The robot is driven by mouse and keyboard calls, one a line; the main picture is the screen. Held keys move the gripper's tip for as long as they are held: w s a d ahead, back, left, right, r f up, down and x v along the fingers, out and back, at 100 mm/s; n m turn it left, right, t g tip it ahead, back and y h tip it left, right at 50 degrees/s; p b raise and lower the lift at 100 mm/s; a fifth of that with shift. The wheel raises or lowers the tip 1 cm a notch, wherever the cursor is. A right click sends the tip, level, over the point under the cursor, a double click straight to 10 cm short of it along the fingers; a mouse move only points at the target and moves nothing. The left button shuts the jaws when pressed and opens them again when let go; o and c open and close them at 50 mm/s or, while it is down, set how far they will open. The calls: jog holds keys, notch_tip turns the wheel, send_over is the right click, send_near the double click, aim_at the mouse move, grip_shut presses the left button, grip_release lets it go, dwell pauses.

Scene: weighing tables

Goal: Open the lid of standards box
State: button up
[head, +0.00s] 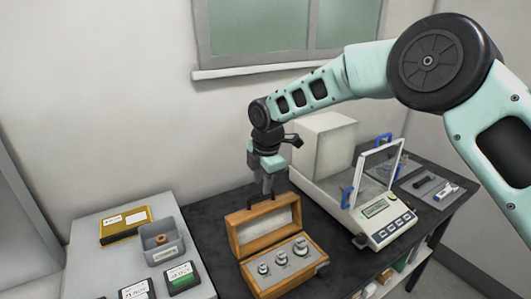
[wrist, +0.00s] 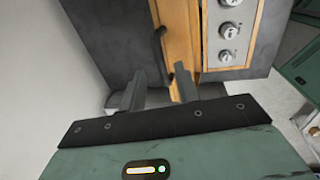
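The standards box (head: 283,277) is wooden and stands on the dark table, with several metal weights in its grey insert. Its lid (head: 262,228) is open and stands roughly upright at the back, inner panel facing the front. A dark handle (head: 260,207) is at the lid's top edge; it also shows in the wrist view (wrist: 158,45). My gripper (head: 268,190) points down at the lid's top, close to the handle. In the wrist view its fingers (wrist: 160,82) are apart, with the handle's near end between them. Contact with the handle cannot be told.
A balance (head: 388,229) with a glass shield stands right of the box, with a pale block (head: 322,150) behind it. On the left grey table are a yellow case (head: 125,225), a grey bin (head: 161,243) and dark labelled boxes (head: 181,277). A wall is behind.

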notch_tip(320, 180, up, 14)
jog(key=s+d+b, duration=0.1)
jog(key=s+b, duration=0.1)
jog(key=shift+f+b, duration=0.2)
jog(key=shift+b, duration=0.2)
jog(key=shift+d, duration=0.1)
jog(key=s+d+f+m+g, duration=0.15)
jog(key=s+m, duration=0.25)
jog(key=s, duration=0.6)
jog(key=s+d+f+m+t, duration=0.1)
jog(key=s+d+f+m, duration=0.2)
jog(key=s, duration=0.6)
jog(key=s+d+f+m, duration=0.2)
jog(key=s+d+m, duration=0.3)
jog(key=s, duration=0.3)
jog(key=s+d+f+m+b, duration=0.1)
jog(key=s+d+f+m, duration=0.2)
jog(key=s+d+m, duration=0.2)
jog(key=s+d+g, duration=0.1)
jog(key=s+d, duration=0.1)
jog(key=s, duration=0.2)
jog(key=shift+s+d+f, duration=0.15)
jog(key=shift+d+f, duration=0.05)
jog(key=shift+f, duration=0.1)
